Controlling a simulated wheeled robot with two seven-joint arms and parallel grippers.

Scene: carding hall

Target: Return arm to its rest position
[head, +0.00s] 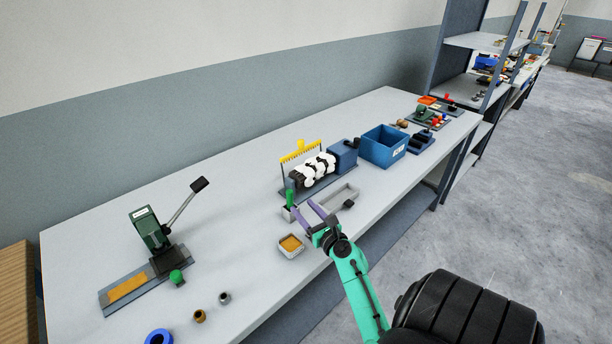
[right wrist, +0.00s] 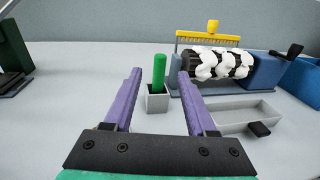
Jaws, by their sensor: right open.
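My right arm, green with purple fingers, reaches in over the table's front edge in the head view. Its right gripper (head: 308,214) is open and empty, low over the table in front of the carding machine. In the right wrist view the spread fingers of the right gripper (right wrist: 158,78) frame a green rod (right wrist: 159,72) standing upright in a small grey holder (right wrist: 158,101). The rod is beyond the fingertips in that view, and I see no contact. The left gripper is not in view.
The carding machine (head: 343,155) has a drum with white fibre and a yellow comb (head: 301,150). A grey tray (head: 341,194), a square dish (head: 291,246) and a blue bin (head: 384,147) stand nearby. A green lever press (head: 149,229) is at left.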

